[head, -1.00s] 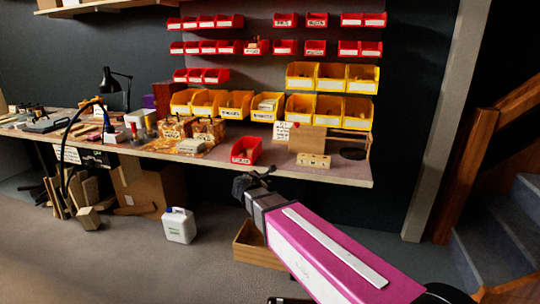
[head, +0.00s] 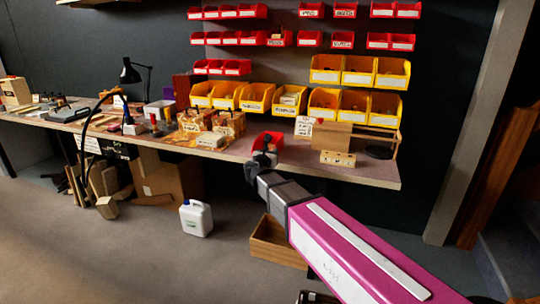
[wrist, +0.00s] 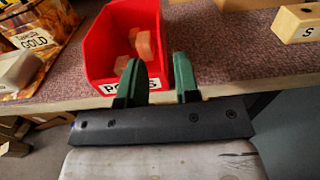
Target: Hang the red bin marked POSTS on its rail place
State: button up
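The red bin marked POSTS (head: 276,137) stands on the bench near its front edge. In the wrist view the bin (wrist: 95,45) is upright, with several pale orange blocks inside and its label partly hidden by a finger. My gripper (head: 258,163) is at the bench edge, just in front of the bin in the head view. The left finger overlaps the bin's front; the right one is beside the bin's right side. Contact cannot be told. Red bins hang in rows on the wall rails (head: 235,39).
Yellow bins (head: 355,105) line the rail above the bench. A wooden block marked S (wrist: 298,22) lies right of the bin. Bags (head: 228,122), one marked GOLD in the wrist view, stand left. A white jug (head: 196,218) and an open wooden box (head: 275,245) are on the floor.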

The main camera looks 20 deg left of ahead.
jog(key=shift+w+d+f, duration=0.1)
jog(key=shift+w+d, duration=0.05)
jog(key=shift+w, duration=1.6)
jog(key=shift+w+d, duration=0.1)
jog(key=shift+w, duration=1.6)
grip_shut()
jog(key=shift+r, duration=1.5)
